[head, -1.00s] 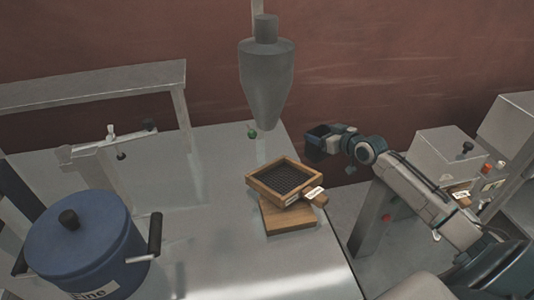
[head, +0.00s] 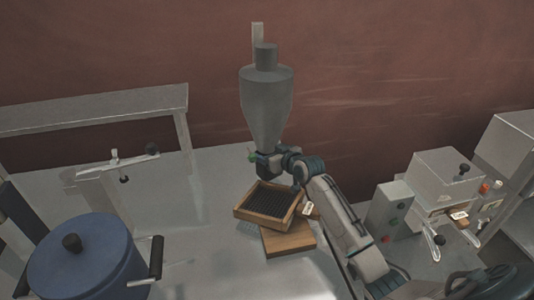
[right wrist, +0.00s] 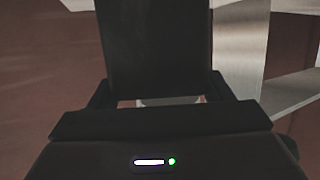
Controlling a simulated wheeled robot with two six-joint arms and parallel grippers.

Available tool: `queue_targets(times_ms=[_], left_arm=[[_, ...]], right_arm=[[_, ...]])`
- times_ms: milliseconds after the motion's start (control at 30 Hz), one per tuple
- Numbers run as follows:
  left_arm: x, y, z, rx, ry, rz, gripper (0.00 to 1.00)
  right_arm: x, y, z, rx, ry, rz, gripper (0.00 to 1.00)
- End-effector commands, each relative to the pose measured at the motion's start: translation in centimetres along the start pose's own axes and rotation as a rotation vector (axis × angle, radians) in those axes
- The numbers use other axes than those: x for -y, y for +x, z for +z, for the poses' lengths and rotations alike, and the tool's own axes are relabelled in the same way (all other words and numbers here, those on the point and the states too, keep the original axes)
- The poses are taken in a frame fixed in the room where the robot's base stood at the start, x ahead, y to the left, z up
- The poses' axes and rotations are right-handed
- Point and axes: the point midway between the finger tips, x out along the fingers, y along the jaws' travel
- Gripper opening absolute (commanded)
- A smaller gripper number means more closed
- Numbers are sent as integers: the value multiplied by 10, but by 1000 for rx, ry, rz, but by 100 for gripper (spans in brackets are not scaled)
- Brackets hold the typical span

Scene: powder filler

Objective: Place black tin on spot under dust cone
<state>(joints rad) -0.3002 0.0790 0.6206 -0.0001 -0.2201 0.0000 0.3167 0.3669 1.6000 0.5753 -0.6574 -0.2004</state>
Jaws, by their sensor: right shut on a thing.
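My right gripper (head: 267,160) is shut on the black tin, just below the tip of the grey dust cone (head: 266,100). In the right wrist view the black tin (right wrist: 153,45) fills the upper middle as a dark block between the fingers. In the head view the tin is dark and small against the gripper, so its exact edges are hard to tell. The spot under the cone is hidden by the gripper and tin. I cannot tell whether the tin touches the table. My left gripper is not in view.
A wooden sieve (head: 243,214) rests on a wooden block (head: 290,241) in front of the cone, close to my right forearm. A blue pot (head: 85,262) stands at the front left. A metal shelf (head: 95,108) stands behind it. Machines (head: 445,175) stand at the right.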

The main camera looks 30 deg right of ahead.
Motion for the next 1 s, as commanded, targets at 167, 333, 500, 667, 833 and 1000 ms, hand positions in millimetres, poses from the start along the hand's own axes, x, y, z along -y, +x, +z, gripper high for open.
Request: queue_targets(times_ms=[167,333,500,667,833,1000], left_arm=[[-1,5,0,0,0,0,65],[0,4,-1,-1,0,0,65],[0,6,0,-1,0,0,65],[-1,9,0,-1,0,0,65],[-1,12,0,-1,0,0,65],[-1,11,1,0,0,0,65]], right_arm=[[8,7,1,0,-1,1,36],[8,6,0,0,-1,1,36],[8,8,4,0,0,1,36],[8,9,9,0,1,1,36],[8,10,14,2,2,1,36],[8,10,17,8,4,0,92]])
